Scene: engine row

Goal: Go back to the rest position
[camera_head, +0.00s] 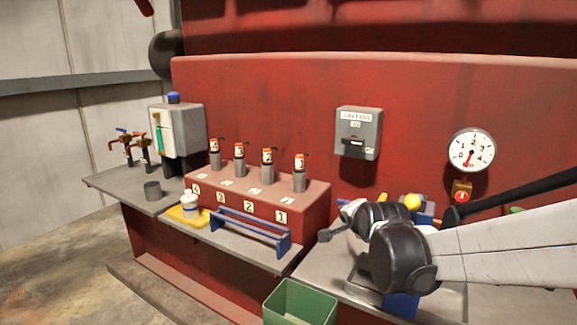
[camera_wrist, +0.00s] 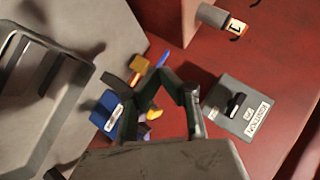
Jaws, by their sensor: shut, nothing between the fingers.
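My gripper (camera_wrist: 160,76) shows in the wrist view. Its two dark fingers are bent in towards each other and hold nothing. Beyond them lie a blue bin (camera_wrist: 106,110) and small coloured items, and a grey switch box (camera_wrist: 240,104) is on the red wall to their right. In the head view my arm reaches in from the right over the right part of the grey bench, in front of the red wall. My black joints there hide part of the bench, and the fingers cannot be made out clearly.
A red block (camera_head: 262,200) with several numbered cylinders stands left of my arm, behind a blue rail (camera_head: 250,226). A green bin (camera_head: 299,303) is at the front. The switch box (camera_head: 358,133) and a gauge (camera_head: 471,150) are on the wall. The floor at left is clear.

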